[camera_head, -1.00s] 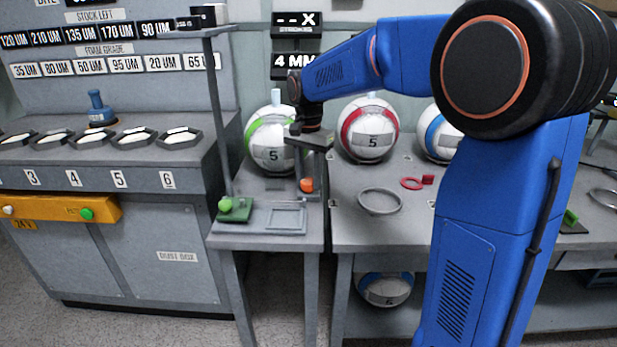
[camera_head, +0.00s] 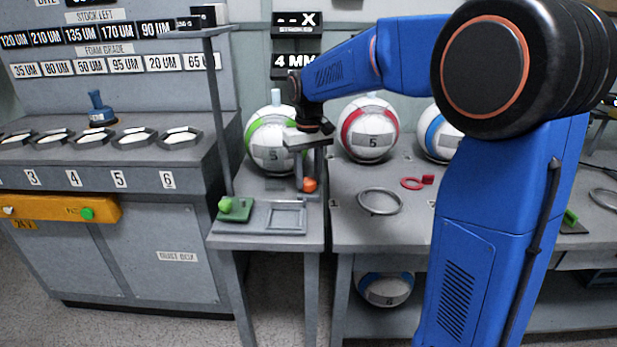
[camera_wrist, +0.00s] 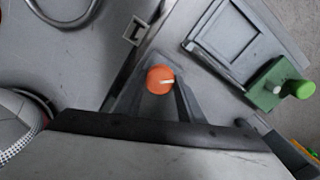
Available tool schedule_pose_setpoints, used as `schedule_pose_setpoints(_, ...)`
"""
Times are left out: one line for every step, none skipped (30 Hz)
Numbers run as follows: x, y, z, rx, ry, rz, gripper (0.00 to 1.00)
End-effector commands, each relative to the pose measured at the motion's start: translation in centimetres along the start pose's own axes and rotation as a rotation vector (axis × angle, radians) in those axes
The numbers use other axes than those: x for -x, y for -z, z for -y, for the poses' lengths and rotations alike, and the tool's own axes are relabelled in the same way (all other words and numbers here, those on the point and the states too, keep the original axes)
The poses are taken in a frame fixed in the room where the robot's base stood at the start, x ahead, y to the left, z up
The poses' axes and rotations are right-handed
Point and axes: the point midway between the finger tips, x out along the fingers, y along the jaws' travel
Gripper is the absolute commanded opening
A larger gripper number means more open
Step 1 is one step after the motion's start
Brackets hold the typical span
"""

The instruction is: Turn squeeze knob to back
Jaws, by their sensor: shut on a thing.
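The orange knob (camera_head: 309,184) sits low on the small grey side table in the head view. In the wrist view the round orange knob (camera_wrist: 160,79) shows a white pointer line that points to the right. My gripper (camera_head: 309,178) points down over the table, its fingers shut on the knob. In the wrist view my gripper's dark fingers (camera_wrist: 158,95) lie on both sides of the knob. A ball with a green band (camera_head: 271,140) stands behind the gripper.
A green block with a green button (camera_head: 235,208) and a square grey frame (camera_head: 286,217) lie at the table's front. A grey ring (camera_head: 380,201) and a red piece (camera_head: 412,183) lie to the right. A thin post rises at the left.

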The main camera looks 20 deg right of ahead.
Motion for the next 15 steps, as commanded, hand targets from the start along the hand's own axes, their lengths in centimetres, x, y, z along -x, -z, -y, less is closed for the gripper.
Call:
schedule_pose_setpoints(0.04,0.02,0.01,0.042,0.0,-0.001,0.12)
schedule_pose_setpoints(0.04,0.02,0.0,0.07,0.0,-0.001,0.12)
schedule_pose_setpoints(0.04,0.02,0.0,0.109,0.0,-0.001,0.12)
schedule_pose_setpoints(0.04,0.02,0.0,0.137,0.0,-0.001,0.12)
schedule_pose_setpoints(0.04,0.02,0.0,0.165,0.0,-0.001,0.12)
schedule_pose_setpoints(0.04,0.02,0.01,0.204,0.0,-0.001,0.12)
schedule_pose_setpoints(0.04,0.02,0.01,0.232,0.0,-0.001,0.12)
schedule_pose_setpoints(0.04,0.02,0.01,0.26,0.0,-0.001,0.12)
schedule_pose_setpoints(0.04,0.02,0.01,0.299,0.0,-0.001,0.12)
schedule_pose_setpoints(0.04,0.02,0.01,0.327,0.0,-0.001,0.12)
schedule_pose_setpoints(0.04,0.02,0.01,0.355,0.0,-0.001,0.12)
schedule_pose_setpoints(0.04,0.02,0.01,0.393,0.0,-0.001,0.12)
schedule_pose_setpoints(0.04,0.02,0.01,0.421,0.0,-0.001,0.12)
schedule_pose_setpoints(0.04,0.02,0.01,0.448,0.0,-0.001,0.12)
schedule_pose_setpoints(0.04,0.02,0.01,0.485,0.0,-0.001,0.12)
